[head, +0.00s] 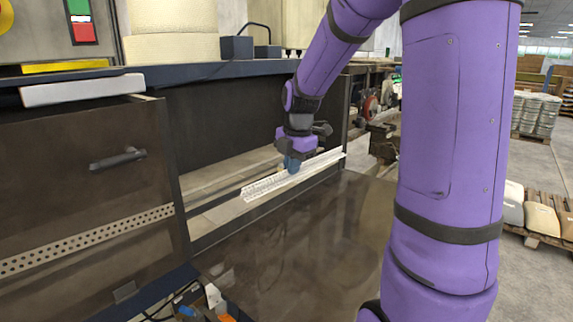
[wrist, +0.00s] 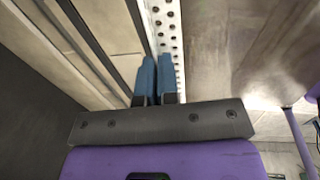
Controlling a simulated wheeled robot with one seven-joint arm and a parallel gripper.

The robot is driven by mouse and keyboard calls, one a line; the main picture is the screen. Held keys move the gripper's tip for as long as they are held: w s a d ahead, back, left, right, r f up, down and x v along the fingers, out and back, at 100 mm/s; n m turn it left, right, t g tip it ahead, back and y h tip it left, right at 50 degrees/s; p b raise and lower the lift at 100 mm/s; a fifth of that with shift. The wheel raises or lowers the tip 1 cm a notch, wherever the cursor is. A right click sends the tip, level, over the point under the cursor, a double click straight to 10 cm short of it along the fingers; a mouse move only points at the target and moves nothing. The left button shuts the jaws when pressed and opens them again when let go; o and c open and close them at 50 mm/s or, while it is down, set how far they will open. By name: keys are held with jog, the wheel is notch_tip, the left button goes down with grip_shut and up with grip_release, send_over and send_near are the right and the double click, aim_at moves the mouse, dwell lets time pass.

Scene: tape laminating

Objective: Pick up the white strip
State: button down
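The white strip (head: 262,187) is long and thin with rows of holes, and lies at a slant along the front of the open shelf bay in the head view. In the wrist view the strip (wrist: 171,30) runs away from the fingertips. My gripper (head: 291,165) is at the middle of the strip, pointing down. Its two blue fingers (wrist: 157,60) are close together, with the strip's thin upright edge seemingly between them. The fingers hide part of the strip. I cannot tell whether the strip is clear of the shelf.
A dark drawer front (head: 85,165) with a handle stands at the left. A dark brown panel (head: 310,240) lies in front of the bay. Loaded pallets (head: 540,215) stand at the far right.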

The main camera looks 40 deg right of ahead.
jog(key=s+d, duration=0.1)
jog(key=s, duration=0.5)
jog(key=shift+s+r, duration=0.3)
jog(key=shift+s, duration=0.05)
jog(key=shift+d, duration=0.1)
dwell(0.4)
